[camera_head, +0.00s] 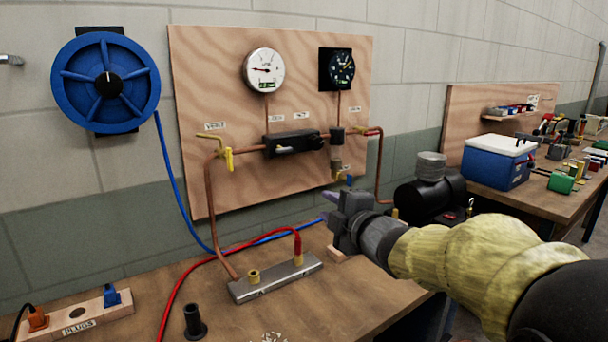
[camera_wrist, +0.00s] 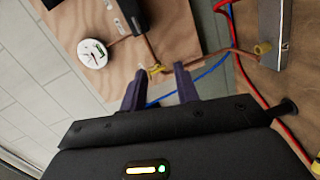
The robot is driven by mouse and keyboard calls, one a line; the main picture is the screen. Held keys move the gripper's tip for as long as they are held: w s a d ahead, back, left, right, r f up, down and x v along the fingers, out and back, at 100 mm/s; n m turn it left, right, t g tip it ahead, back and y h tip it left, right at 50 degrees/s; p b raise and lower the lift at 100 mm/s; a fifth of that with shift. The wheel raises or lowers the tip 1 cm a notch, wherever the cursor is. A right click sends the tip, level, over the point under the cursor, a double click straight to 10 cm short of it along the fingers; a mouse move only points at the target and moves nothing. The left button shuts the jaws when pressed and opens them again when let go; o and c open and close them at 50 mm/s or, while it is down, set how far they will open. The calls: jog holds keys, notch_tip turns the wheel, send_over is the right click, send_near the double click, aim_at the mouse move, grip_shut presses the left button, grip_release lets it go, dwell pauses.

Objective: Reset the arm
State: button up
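My arm reaches in from the lower right of the head view in a yellow sleeve. My gripper (camera_head: 328,205) points left above the bench, in front of the lower right of the plywood gauge board (camera_head: 235,75). In the wrist view my gripper (camera_wrist: 158,88) shows two dark purple fingers spread apart with nothing between them. The copper pipe and yellow valve handle (camera_wrist: 156,69) appear beyond the fingertips. The metal manifold bar (camera_head: 275,279) lies on the bench, lower left of my gripper and apart from it.
A blue hose reel (camera_head: 105,82) hangs on the wall. Red hose (camera_head: 200,262) and blue hose (camera_head: 172,185) run across the bench. A black fitting (camera_head: 194,322) stands near the front. A black tank (camera_head: 430,200) and a blue cooler (camera_head: 497,168) are right of the board.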

jog(key=s+d+f+m+g+h, duration=0.5)
jog(key=f+m, duration=0.3)
jog(key=f, duration=0.3)
jog(key=s+d+f+m+g+h, duration=0.25)
jog(key=s+d+f+m, duration=0.35)
jog(key=f, duration=0.4)
jog(key=s+a+f+m+g, duration=0.1)
jog(key=s+f+m+g, duration=0.5)
jog(key=s, duration=0.5)
notch_tip(320, 180, up, 18)
jog(key=s+m+p, duration=0.1)
jog(key=p, duration=1.8)
jog(key=shift+f+t, duration=0.15)
jog(key=shift+t, duration=0.3)
jog(key=shift+s+a, duration=0.1)
